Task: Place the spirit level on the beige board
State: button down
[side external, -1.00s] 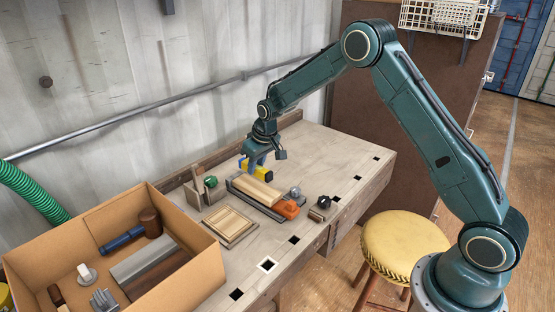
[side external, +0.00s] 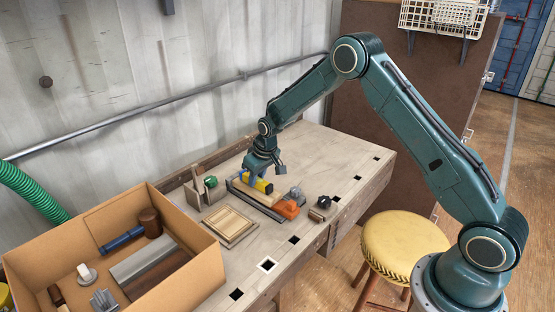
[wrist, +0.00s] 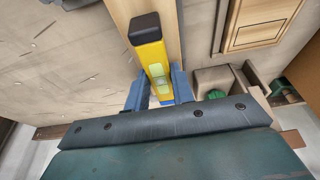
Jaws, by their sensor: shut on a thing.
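The spirit level (side external: 257,183) is yellow with a black end cap. My gripper (side external: 246,178) is shut on it, with blue fingers on both sides. The wrist view shows the level (wrist: 154,60) with its black end pointing away from my gripper (wrist: 157,92) and a pale green vial on top. The beige board (side external: 265,197) is a long pale plank at the grey bench clamp. In the wrist view, the board (wrist: 170,8) lies under the level and roughly in line with it. I cannot tell whether the level touches it.
An orange tool (side external: 287,208) lies at the board's near right end. A framed wooden panel (side external: 230,224) lies in front. A wooden holder with a green item (side external: 210,182) stands left of my gripper. A cardboard box (side external: 205,258) of tools is at lower left.

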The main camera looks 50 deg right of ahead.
jog(key=c, duration=1.2)
grip_release()
jog(key=shift+f, duration=0.1)
jog(key=shift+v, duration=6.1)
